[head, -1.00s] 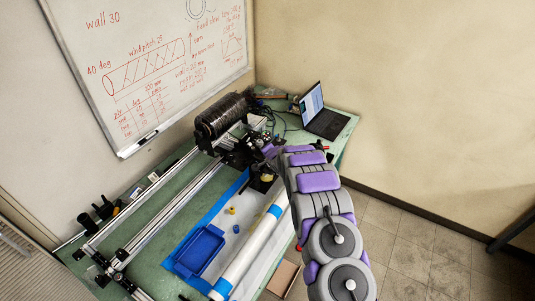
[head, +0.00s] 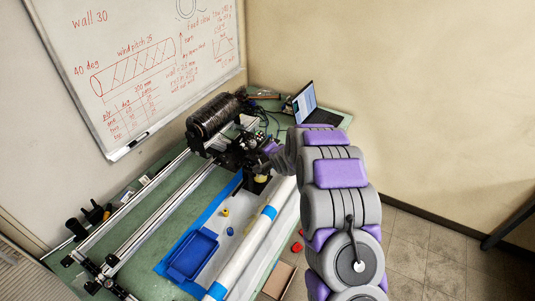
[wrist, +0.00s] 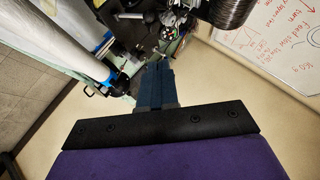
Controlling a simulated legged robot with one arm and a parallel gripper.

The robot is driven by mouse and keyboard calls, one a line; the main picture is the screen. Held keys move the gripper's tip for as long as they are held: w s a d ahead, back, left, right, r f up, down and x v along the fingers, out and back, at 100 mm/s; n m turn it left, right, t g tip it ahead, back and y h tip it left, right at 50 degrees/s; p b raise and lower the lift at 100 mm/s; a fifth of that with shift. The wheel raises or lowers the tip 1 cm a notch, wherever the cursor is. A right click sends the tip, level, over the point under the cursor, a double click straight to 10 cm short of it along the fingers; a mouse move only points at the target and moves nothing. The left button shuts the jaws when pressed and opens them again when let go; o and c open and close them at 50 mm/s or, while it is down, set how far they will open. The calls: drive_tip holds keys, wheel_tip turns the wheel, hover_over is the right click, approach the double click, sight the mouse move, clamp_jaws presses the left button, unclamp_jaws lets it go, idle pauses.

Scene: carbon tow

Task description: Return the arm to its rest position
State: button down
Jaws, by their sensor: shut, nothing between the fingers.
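My gripper (wrist: 157,72) shows in the wrist view as two dark blue-grey fingers, closed together with nothing between them. They point toward the winding machine and the green table. In the head view my grey and purple arm reaches from the lower right over the table's right side. Its far end is beside the machine, and the fingertips are hard to make out there. The black tow spool (head: 215,116) sits on the machine at the table's back; it also shows at the top of the wrist view (wrist: 228,10).
A white tube (head: 243,245) with blue tape lies along the table's right side. A blue tray (head: 190,256) and small yellow (head: 225,212) and blue pieces lie left of it. An open laptop (head: 312,110) stands at the back right. The floor (head: 430,250) on the right is clear.

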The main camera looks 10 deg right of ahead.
drive_tip(key=s+d+r+n+g+h+b, duration=0.1)
drive_tip(key=s+d+n+g+b, duration=0.15)
drive_tip(key=s+b, duration=0.45)
drive_tip(key=s+d+r+n+g+h+b, duration=0.1)
drive_tip(key=s+d+r+g+b, duration=0.15)
drive_tip(key=s, duration=0.85)
drive_tip(key=s+f+n+g+b, duration=0.2)
drive_tip(key=s+b, duration=0.4)
drive_tip(key=s, duration=1.5)
drive_tip(key=s+f+n+g+b, duration=0.3)
drive_tip(key=s+n+g+b, duration=0.1)
drive_tip(key=s, duration=1.7)
drive_tip(key=shift+a+f+g+b, duration=0.25)
drive_tip(key=shift+g+b, duration=0.45)
drive_tip(key=shift+b, duration=0.35)
drive_tip(key=shift+w+d+n, duration=0.1)
drive_tip(key=shift+d+n, duration=0.05)
drive_tip(key=shift+n, duration=0.1)
